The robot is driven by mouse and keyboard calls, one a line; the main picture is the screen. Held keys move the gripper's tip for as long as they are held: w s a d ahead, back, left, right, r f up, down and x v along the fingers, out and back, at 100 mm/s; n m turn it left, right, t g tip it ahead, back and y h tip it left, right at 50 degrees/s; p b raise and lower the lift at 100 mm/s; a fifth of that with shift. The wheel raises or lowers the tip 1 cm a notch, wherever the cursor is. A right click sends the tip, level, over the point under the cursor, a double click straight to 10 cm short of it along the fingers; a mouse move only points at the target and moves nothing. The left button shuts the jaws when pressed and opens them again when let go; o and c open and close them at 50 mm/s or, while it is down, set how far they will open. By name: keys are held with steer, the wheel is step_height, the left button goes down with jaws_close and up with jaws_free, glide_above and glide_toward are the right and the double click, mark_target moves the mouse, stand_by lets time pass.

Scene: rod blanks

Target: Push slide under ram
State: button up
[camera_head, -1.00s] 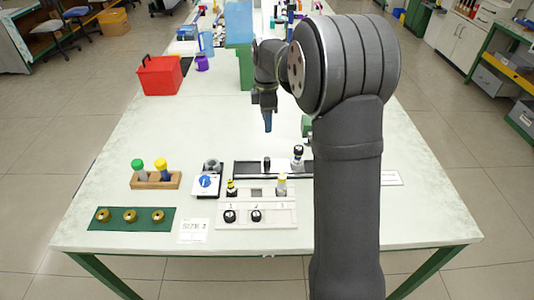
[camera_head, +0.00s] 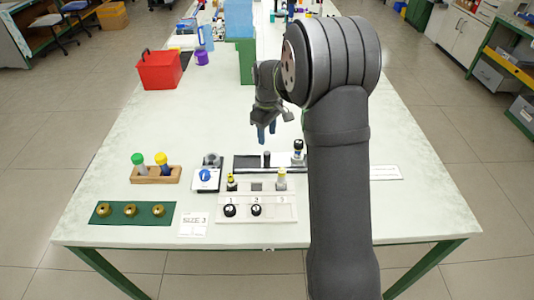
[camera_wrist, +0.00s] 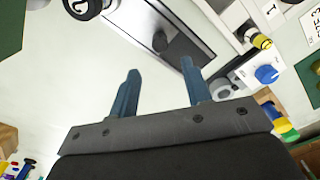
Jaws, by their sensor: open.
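The slide track is a dark, pale-edged channel (camera_head: 240,163) lying across the table's middle. An upright black peg (camera_head: 267,158) stands in it; the peg also shows in the wrist view (camera_wrist: 160,41). A rod with a dark top (camera_head: 298,149) stands at the track's right end. My gripper (camera_head: 267,130) hangs above and just behind the track, over the peg's part of it. In the wrist view its two blue fingers (camera_wrist: 160,66) are apart with nothing between them.
In front is a white numbered panel (camera_head: 285,212) with black knobs. Left are a dial unit (camera_head: 206,180), a wooden block with green and yellow pegs (camera_head: 143,178), and a green mat with brass rings (camera_head: 117,222). A red bin (camera_head: 160,72) stands farther back. The table left of my gripper is clear.

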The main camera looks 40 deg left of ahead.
mark_target(267, 153)
step_height(267, 153, down, 10)
steer(key=shift+r, duration=0.15)
steer(key=shift+c, duration=0.4)
